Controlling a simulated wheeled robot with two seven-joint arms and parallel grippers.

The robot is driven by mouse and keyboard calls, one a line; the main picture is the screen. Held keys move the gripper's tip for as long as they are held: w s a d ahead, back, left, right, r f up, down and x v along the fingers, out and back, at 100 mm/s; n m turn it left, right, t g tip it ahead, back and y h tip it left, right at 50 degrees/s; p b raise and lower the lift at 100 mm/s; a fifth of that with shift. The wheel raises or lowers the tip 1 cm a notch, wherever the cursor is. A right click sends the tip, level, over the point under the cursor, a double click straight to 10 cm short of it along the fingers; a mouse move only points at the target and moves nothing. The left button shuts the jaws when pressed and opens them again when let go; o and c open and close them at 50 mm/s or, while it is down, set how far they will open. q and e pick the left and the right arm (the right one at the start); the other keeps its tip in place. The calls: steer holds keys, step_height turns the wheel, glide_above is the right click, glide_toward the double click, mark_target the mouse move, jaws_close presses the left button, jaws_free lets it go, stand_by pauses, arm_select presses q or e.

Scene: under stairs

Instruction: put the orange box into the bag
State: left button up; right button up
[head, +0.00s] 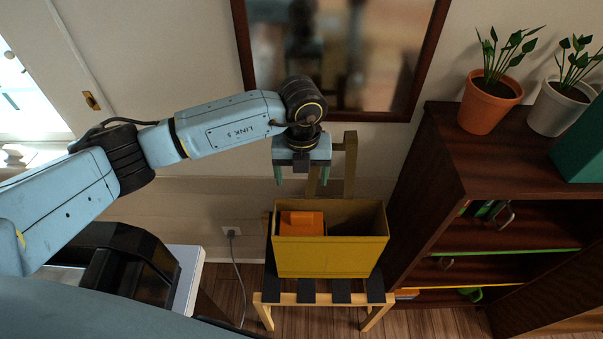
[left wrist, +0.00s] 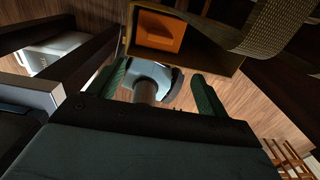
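The orange box (head: 301,223) sits inside the left part of a yellow, open-topped, box-like container (head: 330,257), which I take to be the bag. The container stands on a wooden chair (head: 262,299) with dark seat straps. The orange box also shows inside the container in the left wrist view (left wrist: 160,33). My left gripper (head: 302,178) is open and empty, above and behind the container's back edge, apart from the box. Its two green fingers are spread in the left wrist view (left wrist: 163,90). The box's lower part is hidden by the container's front wall. My right gripper is not in view.
A dark wooden shelf (head: 445,160) with potted plants (head: 490,100) on top stands close on the right. A framed mirror (head: 345,55) hangs on the wall behind. A cable runs from a wall socket (head: 231,231) left of the chair. The space above the container is free.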

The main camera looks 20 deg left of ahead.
arm_select(q)
step_height(320, 180, up, 13)
steer(key=shift+r+b, duration=0.2)
steer(key=shift+b, duration=0.1)
stand_by(0.5)
steer(key=shift+f, duration=0.1)
step_height(320, 180, down, 11)
steer(key=p, duration=0.2)
steer(key=shift+r+p, duration=0.2)
steer(key=shift+p, duration=0.1)
stand_by(0.5)
